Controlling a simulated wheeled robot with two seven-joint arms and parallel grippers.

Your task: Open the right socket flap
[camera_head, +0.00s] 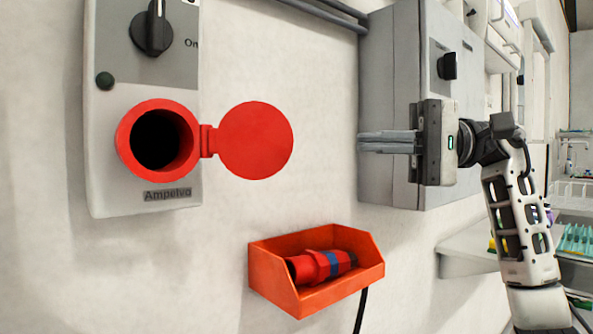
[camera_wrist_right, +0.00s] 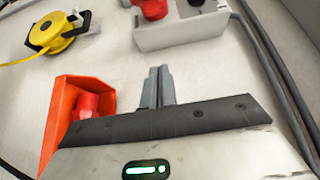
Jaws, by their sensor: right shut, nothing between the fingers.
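A grey socket box marked "Ampelvo" (camera_head: 142,196) is on the wall at the left in the head view. Its round red socket (camera_head: 185,120) faces out with a dark, uncovered opening. The round red flap (camera_head: 256,140) stands swung out to the right on its hinge. Part of the box (camera_wrist_right: 182,32) and a red part of the socket (camera_wrist_right: 152,8) show at the top of the right wrist view. My right gripper (camera_head: 362,142) is shut and empty, to the right of the flap and apart from it. Its closed fingers also show in the wrist view (camera_wrist_right: 158,74). My left gripper is not in view.
An orange holder (camera_head: 275,285) with a red and blue plug (camera_head: 322,265) is on the wall below the flap. A grey cabinet (camera_head: 385,65) stands behind my right gripper. A yellow reel (camera_wrist_right: 52,30) shows in the wrist view. Bare wall separates flap and cabinet.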

